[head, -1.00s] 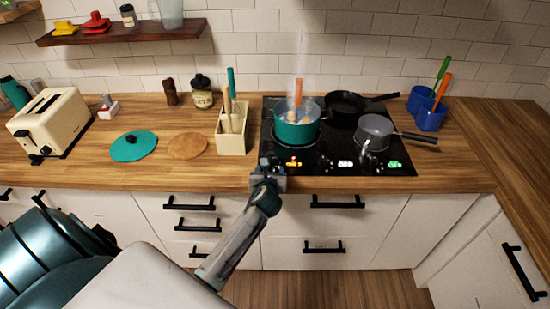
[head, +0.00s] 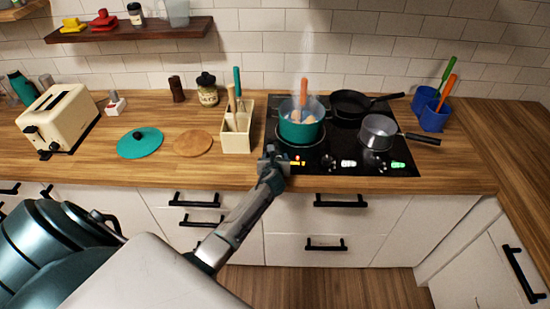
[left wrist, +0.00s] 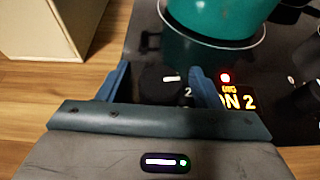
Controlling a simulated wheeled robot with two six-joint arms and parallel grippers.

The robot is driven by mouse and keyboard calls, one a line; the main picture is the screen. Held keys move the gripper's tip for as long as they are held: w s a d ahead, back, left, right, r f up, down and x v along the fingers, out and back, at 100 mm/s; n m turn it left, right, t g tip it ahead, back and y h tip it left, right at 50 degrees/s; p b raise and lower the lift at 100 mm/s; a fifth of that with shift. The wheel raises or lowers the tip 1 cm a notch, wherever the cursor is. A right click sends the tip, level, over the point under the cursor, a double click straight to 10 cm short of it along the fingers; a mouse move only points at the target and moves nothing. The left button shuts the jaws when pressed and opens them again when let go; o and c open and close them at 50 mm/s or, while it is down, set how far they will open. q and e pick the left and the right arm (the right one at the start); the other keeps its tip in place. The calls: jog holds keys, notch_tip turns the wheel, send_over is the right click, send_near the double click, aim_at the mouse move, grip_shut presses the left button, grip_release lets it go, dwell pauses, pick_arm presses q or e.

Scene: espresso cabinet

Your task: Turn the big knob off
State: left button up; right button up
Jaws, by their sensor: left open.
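The black hob (head: 335,172) has lit displays along its front edge. My left gripper (head: 272,158) is at the hob's front left corner, beside the orange display (head: 297,162). In the left wrist view my left gripper (left wrist: 163,84) is open, with two blue fingers apart over the black panel. My right gripper is not in view.
A steaming teal pot (head: 300,132) stands on the hob just behind the gripper. A black pan (head: 350,104) and a grey saucepan (head: 378,132) stand farther right. A cream utensil box (head: 236,140) is close on the left. The counter in front of the box is clear.

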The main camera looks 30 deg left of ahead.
pick_arm(q)
jog(key=c, duration=1)
